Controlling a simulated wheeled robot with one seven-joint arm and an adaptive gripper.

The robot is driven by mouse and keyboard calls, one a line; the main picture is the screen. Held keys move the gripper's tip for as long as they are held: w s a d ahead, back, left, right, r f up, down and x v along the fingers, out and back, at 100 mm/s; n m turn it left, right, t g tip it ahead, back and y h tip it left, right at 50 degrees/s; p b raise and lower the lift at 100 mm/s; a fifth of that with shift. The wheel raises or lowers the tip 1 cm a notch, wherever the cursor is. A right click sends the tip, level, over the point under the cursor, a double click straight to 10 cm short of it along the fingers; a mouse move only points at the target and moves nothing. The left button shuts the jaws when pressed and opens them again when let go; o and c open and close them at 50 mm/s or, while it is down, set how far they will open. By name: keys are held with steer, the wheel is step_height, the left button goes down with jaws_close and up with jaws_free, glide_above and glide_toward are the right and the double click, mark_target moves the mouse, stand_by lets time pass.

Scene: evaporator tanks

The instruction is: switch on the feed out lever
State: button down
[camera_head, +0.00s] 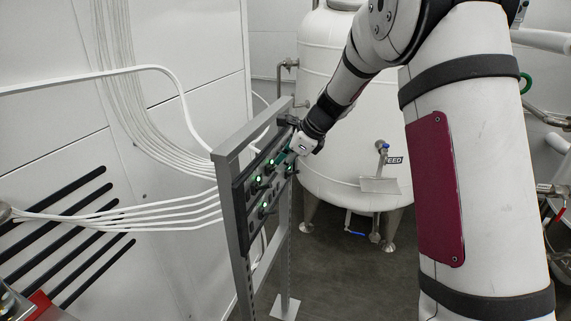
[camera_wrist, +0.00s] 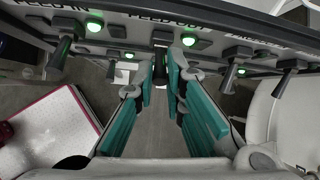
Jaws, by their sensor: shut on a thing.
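The control panel (camera_head: 238,195) stands on a grey metal frame in the head view, with black levers and green lit lamps. In the wrist view, the feed out lever (camera_wrist: 161,42) is black and sits below the FEED OUT label (camera_wrist: 166,18). My gripper (camera_wrist: 160,78) has its two teal fingers on either side of this lever, shut on it; the lever's lower part is mostly hidden between them. In the head view my gripper (camera_head: 291,156) is at the panel's upper right part, and the lever is hidden there.
The feed in lever (camera_wrist: 63,35) is to the left and another lever (camera_wrist: 229,75) to the right of my fingers. Green lamps (camera_wrist: 188,39) sit beside the levers. A large white tank (camera_head: 345,150) stands behind the panel. White pipes (camera_head: 150,215) run along the left wall.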

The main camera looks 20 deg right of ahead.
stand_by(0.4)
steer(key=c, duration=1.7)
jaws_free()
steer(key=shift+o, duration=0.2)
steer(key=v, duration=1.2)
